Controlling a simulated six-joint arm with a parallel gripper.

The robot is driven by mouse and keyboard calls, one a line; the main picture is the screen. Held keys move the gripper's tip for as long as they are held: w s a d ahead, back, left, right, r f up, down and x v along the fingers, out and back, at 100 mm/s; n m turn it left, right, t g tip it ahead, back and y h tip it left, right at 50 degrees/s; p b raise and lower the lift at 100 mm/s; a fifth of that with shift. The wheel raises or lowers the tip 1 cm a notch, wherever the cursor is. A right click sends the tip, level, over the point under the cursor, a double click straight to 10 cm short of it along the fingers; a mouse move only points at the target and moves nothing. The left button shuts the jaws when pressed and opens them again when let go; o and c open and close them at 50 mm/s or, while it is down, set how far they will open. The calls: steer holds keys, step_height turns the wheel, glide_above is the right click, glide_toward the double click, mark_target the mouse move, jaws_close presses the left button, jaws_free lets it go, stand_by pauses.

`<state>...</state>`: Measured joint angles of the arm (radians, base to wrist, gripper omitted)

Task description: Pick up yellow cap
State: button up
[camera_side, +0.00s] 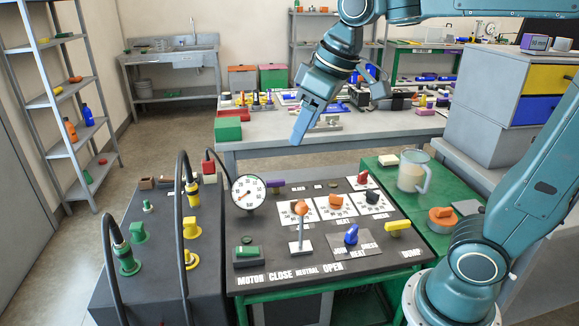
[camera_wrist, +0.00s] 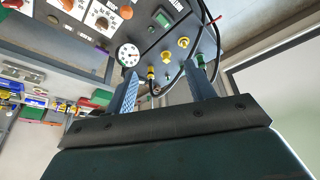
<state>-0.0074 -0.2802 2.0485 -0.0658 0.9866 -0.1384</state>
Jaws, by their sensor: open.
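Two yellow caps stand on the dark left panel, one nearer the back (camera_side: 190,229) and one nearer the front (camera_side: 191,259). In the wrist view, yellow parts show at a distance beyond my fingers, one higher (camera_wrist: 183,42) and one lower (camera_wrist: 166,57). I cannot tell which one the task means. My gripper (camera_side: 300,138) is open, high above and behind the control panel, well away from the caps. In the wrist view its two blue fingers (camera_wrist: 160,84) stand apart with nothing held between them.
Black hoses arch over the left panel, one ending in a yellow connector (camera_side: 193,190), another in a green connector (camera_side: 125,258). A round gauge (camera_side: 248,192) stands right of the caps. The control panel (camera_side: 285,236) carries knobs and levers. A clear jug (camera_side: 412,172) stands at right.

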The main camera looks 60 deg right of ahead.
steer(key=w+n, duration=0.2)
steer(key=w, duration=0.9)
steer(key=n+g, duration=0.3)
steer(key=n, duration=0.2)
glide_above(190, 220)
steer(key=d, duration=0.1)
step_height(190, 220, down, 22)
steer(key=shift+s+f+y, duration=0.2)
steer(key=shift+y, duration=0.1)
steer(key=shift+w+a+f, duration=0.1)
steer(key=shift+f, duration=1.3)
steer(key=shift+w+a+f, duration=0.15)
steer(key=shift+f, duration=1.3)
steer(key=shift+w+a+f, duration=0.1)
steer(key=shift+f, duration=1.3)
steer(key=shift+a+f, duration=0.15)
steer(key=shift+f, duration=2.45)
